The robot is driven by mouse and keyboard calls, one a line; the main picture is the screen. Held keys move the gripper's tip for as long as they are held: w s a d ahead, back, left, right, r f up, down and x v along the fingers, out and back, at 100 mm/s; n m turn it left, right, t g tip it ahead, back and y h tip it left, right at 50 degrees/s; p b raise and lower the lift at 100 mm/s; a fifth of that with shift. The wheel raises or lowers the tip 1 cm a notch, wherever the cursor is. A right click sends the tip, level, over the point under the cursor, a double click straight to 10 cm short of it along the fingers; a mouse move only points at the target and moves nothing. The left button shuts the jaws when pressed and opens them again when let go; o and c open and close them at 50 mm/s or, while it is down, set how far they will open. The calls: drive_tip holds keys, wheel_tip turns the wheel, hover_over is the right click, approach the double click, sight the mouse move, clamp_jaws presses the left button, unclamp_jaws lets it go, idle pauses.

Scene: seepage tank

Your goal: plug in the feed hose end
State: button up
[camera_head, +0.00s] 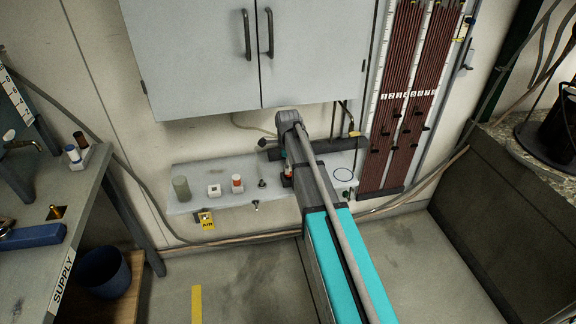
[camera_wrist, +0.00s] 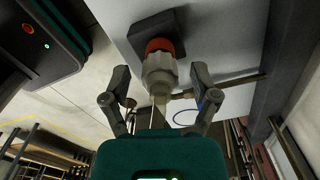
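In the wrist view, a grey ribbed fitting with an orange-red collar (camera_wrist: 159,68) stands on a dark square block (camera_wrist: 150,32). A thin pale stem runs from the fitting towards my palm. I take it for the feed hose end or its socket, but cannot tell which. My gripper (camera_wrist: 161,80) has its two fingers spread on either side of the fitting, with a visible gap on both sides. Nothing is held. In the head view my arm mostly hides this spot; a small orange-red patch (camera_head: 288,171) shows beside it.
A pale shelf (camera_head: 225,203) holds a greenish cylinder (camera_head: 181,188), a white block (camera_head: 214,190) and a red-capped bottle (camera_head: 237,183). A cabinet (camera_head: 195,60) hangs above. Tall manometer tubes (camera_head: 405,110) stand right; a supply bench (camera_head: 50,190) stands left.

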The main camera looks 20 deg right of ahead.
drive_tip(key=shift+r, duration=0.15)
idle(0.3)
wheel_tip(320, 180, up, 8)
drive_tip(key=p, duration=0.8)
drive_tip(key=shift+r, duration=0.1)
drive_tip(key=s+a, duration=0.6)
drive_tip(key=a, duration=0.5)
drive_tip(key=s+a+p, duration=0.1)
drive_tip(key=s+a, duration=0.5)
drive_tip(key=a, duration=0.5)
drive_tip(key=shift+r, duration=0.45)
drive_tip(key=shift+d, duration=0.1)
drive_tip(key=s+d+r+n+p, duration=0.3)
drive_tip(key=s+d+n, duration=0.3)
drive_tip(key=n, duration=0.5)
drive_tip(key=s+d+r+n+p, duration=0.4)
drive_tip(key=s+d+n, duration=0.3)
drive_tip(key=d+n, duration=0.4)
drive_tip(key=shift+r+p, duration=0.2)
drive_tip(key=shift+p, duration=0.2)
